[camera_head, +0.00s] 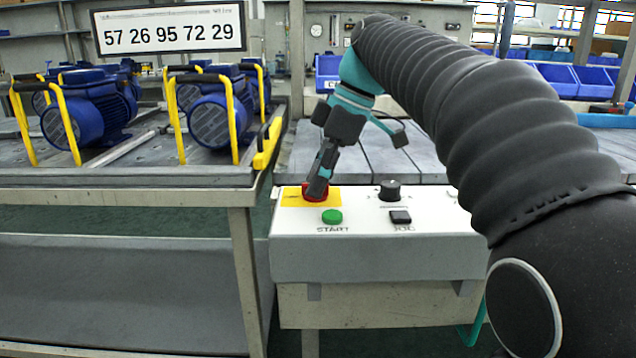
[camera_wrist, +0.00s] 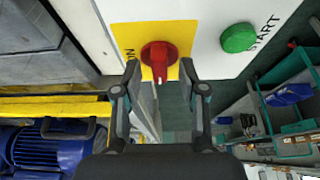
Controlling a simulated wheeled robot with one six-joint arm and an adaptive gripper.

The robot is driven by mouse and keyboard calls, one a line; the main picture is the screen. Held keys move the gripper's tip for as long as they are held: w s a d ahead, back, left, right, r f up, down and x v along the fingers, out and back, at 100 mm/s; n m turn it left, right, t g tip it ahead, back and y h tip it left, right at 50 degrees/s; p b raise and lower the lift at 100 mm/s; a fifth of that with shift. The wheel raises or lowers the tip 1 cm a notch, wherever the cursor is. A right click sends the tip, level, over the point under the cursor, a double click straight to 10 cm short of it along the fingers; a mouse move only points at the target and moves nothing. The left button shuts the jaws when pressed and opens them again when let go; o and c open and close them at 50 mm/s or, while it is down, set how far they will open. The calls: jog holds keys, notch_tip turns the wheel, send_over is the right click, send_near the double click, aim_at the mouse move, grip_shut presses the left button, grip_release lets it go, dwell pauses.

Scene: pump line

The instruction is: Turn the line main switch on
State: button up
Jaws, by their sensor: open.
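The main switch is a red rotary knob (camera_head: 307,195) on a yellow plate (camera_head: 290,197), at the left end of a white control panel (camera_head: 360,240). In the wrist view the red knob (camera_wrist: 160,55) is centred, with its grip bar pointing down the picture and part of an ON label to its left. My gripper (camera_wrist: 160,72) is open, one finger on each side of the grip bar, with gaps showing. In the head view my gripper (camera_head: 319,184) reaches down to the knob and partly hides it. Whether the fingertips touch it I cannot tell.
A green START button (camera_head: 332,217), a black dial (camera_head: 389,190) and a black square button (camera_head: 400,217) sit close by on the panel. Blue pumps (camera_head: 90,105) with yellow handles stand on the left bench. A number sign (camera_head: 168,27) hangs behind.

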jog(key=shift+f, duration=0.1)
jog(key=shift+c, duration=0.3)
grip_shut()
jog(key=m+t, duration=0.1)
jog(key=m, duration=0.3)
jog(key=shift+s+a+m+t+p, duration=0.1)
jog(key=shift+s+m+t+p, duration=0.05)
jog(key=shift+m+t+p, duration=0.25)
jog(key=m+t+h+p, duration=0.1)
jog(key=m, duration=0.3)
jog(key=shift+a, duration=0.1)
jog(key=m+h+p, duration=0.1)
jog(key=m, duration=0.1)
jog(key=m+t+h+p, duration=0.1)
jog(key=m, duration=0.2)
jog(key=shift+s+a, duration=0.1)
jog(key=shift+m+h+p, duration=0.65)
jog(key=shift+m+h, duration=0.15)
jog(key=shift+m, duration=1.3)
